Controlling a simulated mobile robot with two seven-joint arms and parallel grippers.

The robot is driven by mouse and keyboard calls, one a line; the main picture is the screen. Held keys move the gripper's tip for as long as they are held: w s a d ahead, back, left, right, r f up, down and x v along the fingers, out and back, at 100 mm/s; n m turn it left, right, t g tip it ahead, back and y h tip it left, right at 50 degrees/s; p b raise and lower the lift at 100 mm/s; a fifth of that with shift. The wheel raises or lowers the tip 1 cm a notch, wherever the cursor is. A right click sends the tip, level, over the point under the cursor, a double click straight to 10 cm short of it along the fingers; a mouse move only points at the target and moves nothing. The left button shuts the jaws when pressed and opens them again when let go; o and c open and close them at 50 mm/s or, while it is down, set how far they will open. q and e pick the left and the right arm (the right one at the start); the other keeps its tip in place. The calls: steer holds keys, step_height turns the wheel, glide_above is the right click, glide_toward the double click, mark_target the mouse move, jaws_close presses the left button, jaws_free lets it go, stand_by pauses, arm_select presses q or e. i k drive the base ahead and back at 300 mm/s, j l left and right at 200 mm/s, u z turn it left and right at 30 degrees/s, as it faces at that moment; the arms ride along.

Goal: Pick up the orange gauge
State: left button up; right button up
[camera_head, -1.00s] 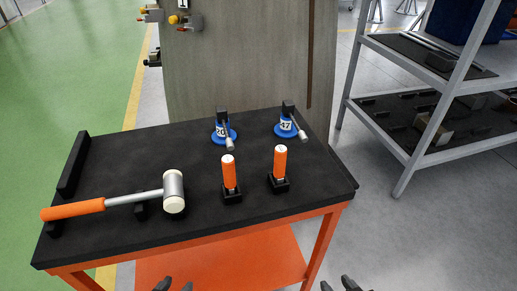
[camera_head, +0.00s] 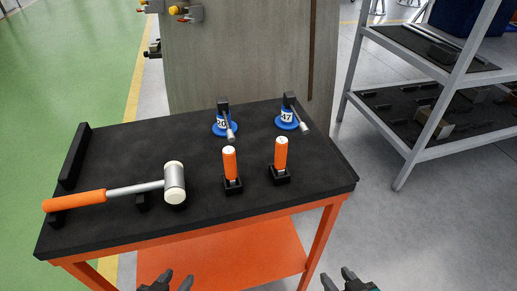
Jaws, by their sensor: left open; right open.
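Two orange gauges with white tops stand upright in small black holders on the black-topped table (camera_head: 110,229). The left orange gauge (camera_head: 230,165) and the right orange gauge (camera_head: 280,153) are a short distance apart near the table's front right. My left gripper (camera_head: 177,279) is open and empty at the bottom edge, in front of the table. My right gripper (camera_head: 337,277) is open and empty at the bottom edge, right of the table's front leg. Both grippers are apart from the gauges, and only their finger ends show.
A mallet (camera_head: 120,189) with an orange handle lies on supports at the table's left. Two blue-based devices (camera_head: 226,128) (camera_head: 288,122) stand behind the gauges. A black block (camera_head: 75,157) lies at the left edge. A grey shelf (camera_head: 425,140) stands at the right.

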mark_target(229, 159)
steer(key=u, duration=1.8)
steer(key=k+l+u, duration=0.35)
steer(key=k+l, duration=0.15)
steer(key=l, duration=0.3)
